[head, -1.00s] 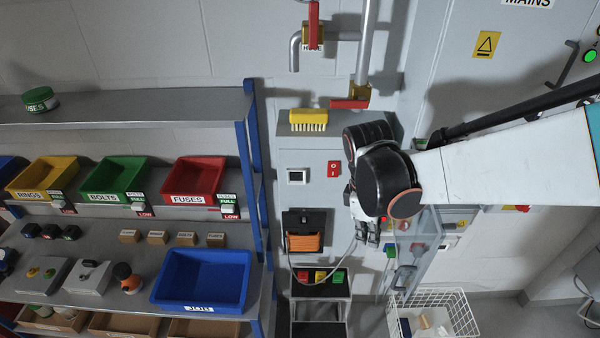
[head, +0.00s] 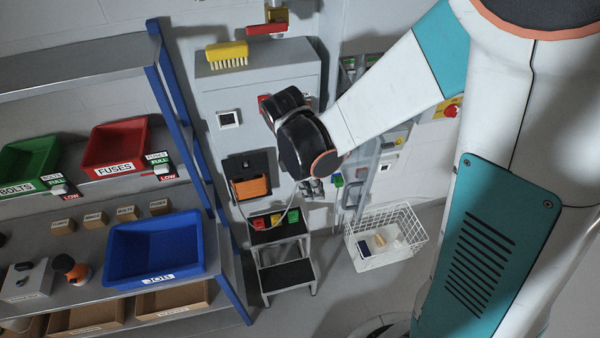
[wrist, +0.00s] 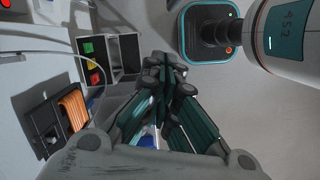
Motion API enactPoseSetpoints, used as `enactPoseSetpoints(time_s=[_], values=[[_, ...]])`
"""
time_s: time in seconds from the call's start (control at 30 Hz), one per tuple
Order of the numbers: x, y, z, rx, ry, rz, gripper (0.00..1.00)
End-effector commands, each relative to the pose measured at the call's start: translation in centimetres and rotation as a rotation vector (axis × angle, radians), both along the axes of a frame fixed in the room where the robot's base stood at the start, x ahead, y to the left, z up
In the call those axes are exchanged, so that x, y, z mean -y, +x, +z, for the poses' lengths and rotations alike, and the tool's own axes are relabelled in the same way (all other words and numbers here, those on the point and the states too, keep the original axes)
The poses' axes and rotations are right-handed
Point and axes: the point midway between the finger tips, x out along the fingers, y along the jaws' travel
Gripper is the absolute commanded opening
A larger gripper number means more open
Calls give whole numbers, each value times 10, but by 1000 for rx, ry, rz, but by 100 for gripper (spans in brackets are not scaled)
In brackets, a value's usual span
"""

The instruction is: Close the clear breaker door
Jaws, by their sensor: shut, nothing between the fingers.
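My gripper (head: 312,187) is shut and empty, pointing down in front of the wall by the grey cabinet. In the wrist view its dark green fingers (wrist: 163,80) meet with nothing between them. A narrow grey, see-through panel (head: 369,172), which looks like the clear breaker door, stands just right of my gripper in the head view. It seems swung out from the wall, but its angle is hard to tell. My arm hides much of the breaker box behind it. I cannot make out the door in the wrist view.
The grey cabinet (head: 213,160) carries an orange cable coil (head: 250,187). A step stool (head: 287,275) with coloured blocks stands below, and a white wire basket (head: 387,240) is on the floor to its right. Shelving with a blue bin (head: 157,248) fills the left. A thin cable hangs near my gripper.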

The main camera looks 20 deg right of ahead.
Motion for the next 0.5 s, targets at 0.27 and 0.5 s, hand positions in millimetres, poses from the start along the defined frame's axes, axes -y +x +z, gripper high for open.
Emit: enactPoseSetpoints(time_s=[0.27, 0.5], values=[[32, -10, -4, 0, 0, -3, 0], [40, -13, -5, 0, 0, 0, 0]])
